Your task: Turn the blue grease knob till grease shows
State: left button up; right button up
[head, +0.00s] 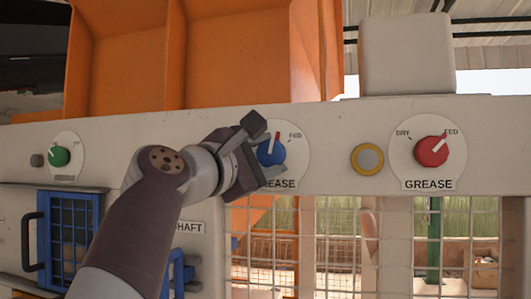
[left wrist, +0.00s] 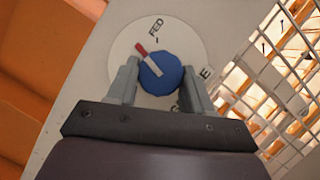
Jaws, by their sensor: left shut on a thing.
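The blue grease knob (head: 268,156) is on a white round dial on the machine's beige panel. My left gripper (head: 262,150) is shut on it, and its fingers sit on either side of the knob (left wrist: 163,75) in the left wrist view. The knob's red-tipped white pointer (left wrist: 147,57) points a little left of the FED mark (left wrist: 157,28). In the head view the pointer stands nearly upright, left of FED. My gripper hides the dial's left side and part of the GREASE label. No grease can be made out. My right gripper is not in view.
To the right are a yellow-ringed button (head: 368,159) and a red GREASE knob (head: 431,152) with its pointer toward FED. A green knob (head: 59,156) is at far left. Wire mesh (head: 320,250) and a blue grille door (head: 72,230) are below. An orange hopper (head: 230,60) stands above.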

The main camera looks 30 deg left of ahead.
pick_arm(q)
jog(key=m+p, duration=0.1)
jog(key=m+g+p, duration=0.1)
jog(key=shift+r+m+h, duration=0.25)
jog(key=shift+m+h, duration=0.05)
jog(key=shift+m, duration=0.1)
jog(key=shift+m+g+p, duration=0.5)
jog(key=shift+m+p, duration=0.65)
jog(key=shift+m, duration=0.05)
jog(key=shift+f+m+p, duration=0.1)
jog(key=shift+m+p, duration=0.4)
jog(key=shift+f+g, duration=0.2)
jog(key=shift+g, duration=0.1)
jog(key=o, duration=1)
jog(key=shift+s+d+r, duration=0.15)
